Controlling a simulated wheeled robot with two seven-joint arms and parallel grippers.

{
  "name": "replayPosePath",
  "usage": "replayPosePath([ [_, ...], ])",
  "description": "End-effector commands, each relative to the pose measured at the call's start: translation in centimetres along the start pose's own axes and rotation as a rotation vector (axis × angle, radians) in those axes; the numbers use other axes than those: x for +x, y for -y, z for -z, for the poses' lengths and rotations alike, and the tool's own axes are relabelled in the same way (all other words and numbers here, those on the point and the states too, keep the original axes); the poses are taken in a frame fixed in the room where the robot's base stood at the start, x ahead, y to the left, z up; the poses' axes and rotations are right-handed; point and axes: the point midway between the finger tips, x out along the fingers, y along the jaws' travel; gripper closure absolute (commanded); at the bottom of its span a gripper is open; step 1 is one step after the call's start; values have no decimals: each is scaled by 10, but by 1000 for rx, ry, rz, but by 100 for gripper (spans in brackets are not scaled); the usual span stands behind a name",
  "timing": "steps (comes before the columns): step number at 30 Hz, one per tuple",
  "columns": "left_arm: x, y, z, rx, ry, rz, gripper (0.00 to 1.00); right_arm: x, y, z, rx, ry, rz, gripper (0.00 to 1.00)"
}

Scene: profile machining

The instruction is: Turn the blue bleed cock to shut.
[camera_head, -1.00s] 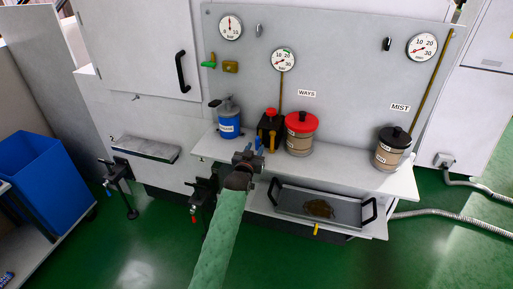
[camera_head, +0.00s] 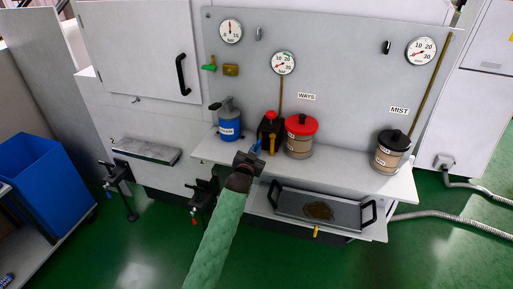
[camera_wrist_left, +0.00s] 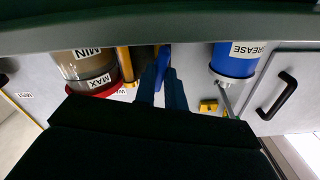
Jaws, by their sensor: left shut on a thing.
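The blue bleed cock (camera_head: 257,147) shows as a small blue lever at the shelf's front edge, below the black pump unit with a red knob (camera_head: 270,132). My left gripper (camera_head: 252,157) is at it, its arm coming up from below. In the left wrist view the blue lever (camera_wrist_left: 163,62) stands between the two dark fingers (camera_wrist_left: 162,88), which are shut on it. The fingers and wrist hide the cock's lower part and body. My right gripper is not in view.
A blue grease can (camera_head: 229,124) stands left of the pump, and a red-lidded pot (camera_head: 300,138) stands close on its right. A black-lidded pot (camera_head: 391,152) is farther right. A handled tray (camera_head: 345,214) sits below the shelf.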

Motion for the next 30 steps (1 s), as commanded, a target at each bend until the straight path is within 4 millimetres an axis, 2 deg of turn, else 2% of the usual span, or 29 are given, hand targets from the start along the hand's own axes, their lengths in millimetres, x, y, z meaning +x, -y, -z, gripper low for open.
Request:
replayPosePath([
  [3,0,1,0,110,1,0,100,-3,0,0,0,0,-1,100],
  [13,0,0,0,150,1,0,100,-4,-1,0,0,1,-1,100],
  [22,0,0,0,512,0,-1,100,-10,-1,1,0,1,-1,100],
  [30,0,0,0,527,1,0,100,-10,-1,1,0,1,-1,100],
])
